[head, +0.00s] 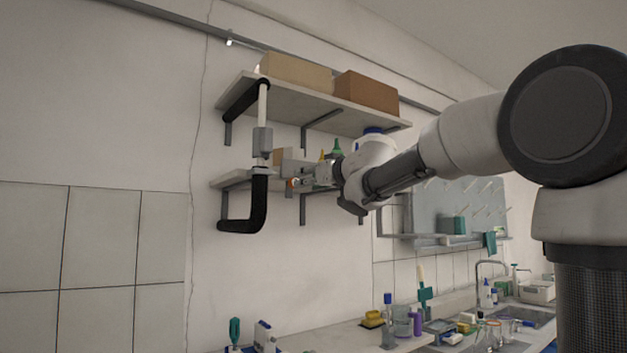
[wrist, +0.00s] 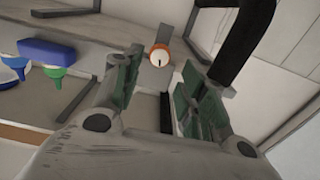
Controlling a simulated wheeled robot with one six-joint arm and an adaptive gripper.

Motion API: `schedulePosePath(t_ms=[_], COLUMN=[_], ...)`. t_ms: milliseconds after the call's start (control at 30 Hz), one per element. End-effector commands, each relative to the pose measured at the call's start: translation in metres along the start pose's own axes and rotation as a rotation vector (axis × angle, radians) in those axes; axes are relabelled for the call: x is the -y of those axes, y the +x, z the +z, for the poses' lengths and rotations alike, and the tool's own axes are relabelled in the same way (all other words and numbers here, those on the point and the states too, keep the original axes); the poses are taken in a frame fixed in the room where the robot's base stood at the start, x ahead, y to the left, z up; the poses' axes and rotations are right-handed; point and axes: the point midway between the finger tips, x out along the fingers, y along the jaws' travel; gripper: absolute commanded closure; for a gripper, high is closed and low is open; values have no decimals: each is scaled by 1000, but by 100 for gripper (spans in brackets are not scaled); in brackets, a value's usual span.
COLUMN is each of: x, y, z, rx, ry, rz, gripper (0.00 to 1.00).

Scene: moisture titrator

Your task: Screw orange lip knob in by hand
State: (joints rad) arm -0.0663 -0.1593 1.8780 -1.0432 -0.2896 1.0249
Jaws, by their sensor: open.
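The orange knob (wrist: 160,56) shows in the wrist view as a round orange rim with a pale face and a dark mark. It lies ahead of my gripper (wrist: 161,88), between and beyond the open fingers, which do not appear to touch it. In the head view the knob is a small orange spot (head: 291,183) beside the black pipe, just left of my gripper (head: 303,178). The fingers have green inner pads and hold nothing. Whatever the knob is mounted on is hard to make out.
A black insulated pipe (head: 258,204) bends beside the knob and also shows in the wrist view (wrist: 243,42). A shelf (head: 300,103) with boxes is above. Green and blue funnels (wrist: 52,72) are at left in the wrist view. A cluttered sink counter (head: 455,318) lies below right.

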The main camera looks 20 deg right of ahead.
Motion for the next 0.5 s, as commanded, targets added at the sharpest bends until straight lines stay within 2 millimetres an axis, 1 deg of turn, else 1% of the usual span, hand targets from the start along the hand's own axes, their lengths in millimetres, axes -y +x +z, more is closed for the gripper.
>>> schedulePosePath(t_ms=[33,500], x=[0,0], y=[5,42], z=[1,1], rx=[2,1], ry=[0,0], rz=[-1,0], gripper=[58,58])
